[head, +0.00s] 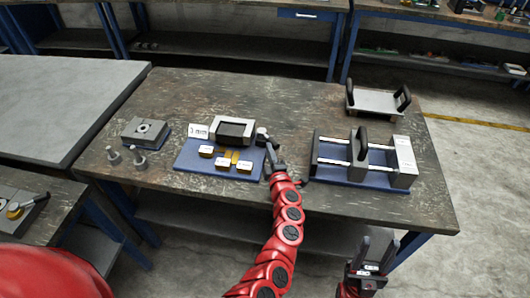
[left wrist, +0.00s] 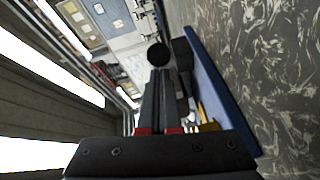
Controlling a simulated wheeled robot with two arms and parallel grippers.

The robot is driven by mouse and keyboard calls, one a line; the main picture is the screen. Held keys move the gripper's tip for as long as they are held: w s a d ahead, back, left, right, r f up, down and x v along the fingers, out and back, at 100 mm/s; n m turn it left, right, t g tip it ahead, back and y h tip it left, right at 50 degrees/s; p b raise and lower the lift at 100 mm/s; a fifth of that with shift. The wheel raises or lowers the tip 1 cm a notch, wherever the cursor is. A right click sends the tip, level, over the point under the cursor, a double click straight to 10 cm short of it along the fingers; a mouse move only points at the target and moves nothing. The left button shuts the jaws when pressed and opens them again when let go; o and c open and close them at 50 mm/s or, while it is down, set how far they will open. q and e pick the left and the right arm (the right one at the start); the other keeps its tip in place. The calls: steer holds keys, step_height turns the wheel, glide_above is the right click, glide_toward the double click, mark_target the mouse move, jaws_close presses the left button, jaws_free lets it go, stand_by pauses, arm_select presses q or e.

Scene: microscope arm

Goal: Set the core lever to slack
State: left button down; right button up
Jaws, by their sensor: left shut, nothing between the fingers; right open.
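A grey device with a dark recessed front (head: 235,131) stands at the back of a blue base plate (head: 187,159). My left gripper (head: 264,138) is at the right side of this device. In the left wrist view, its two dark fingers (left wrist: 160,80) are together with nothing between them. A round black knob (left wrist: 159,54) shows just beyond the fingertips; it may be the lever's end, and I cannot tell whether they touch it. The lever's shaft and setting are not readable. My right gripper (head: 376,248) is open and empty, in front of the table's edge.
Several yellow-and-white blocks (head: 244,167) and a small white sign (head: 198,131) are by the device. A railed fixture (head: 404,162) and a handled tray (head: 376,101) stand right. A grey block (head: 145,131) and two pegs stand left.

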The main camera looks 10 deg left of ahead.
mark_target(279, 149)
arm_select(q)
steer(key=shift+w+d+f+b, duration=0.1)
steer(key=shift+w+d+b, duration=0.25)
steer(key=shift+d, duration=0.15)
steer(key=shift+w+d+f+b, duration=0.1)
steer(key=shift+w+d+b, duration=0.2)
steer(key=shift+d, duration=0.2)
steer(key=shift+w+d+r+b, duration=0.1)
steer(key=shift+w+d+b, duration=0.2)
steer(key=shift+d, duration=0.05)
steer(key=shift+w+d+r, duration=0.2)
steer(key=shift+d+r, duration=0.1)
steer(key=shift+r, duration=0.05)
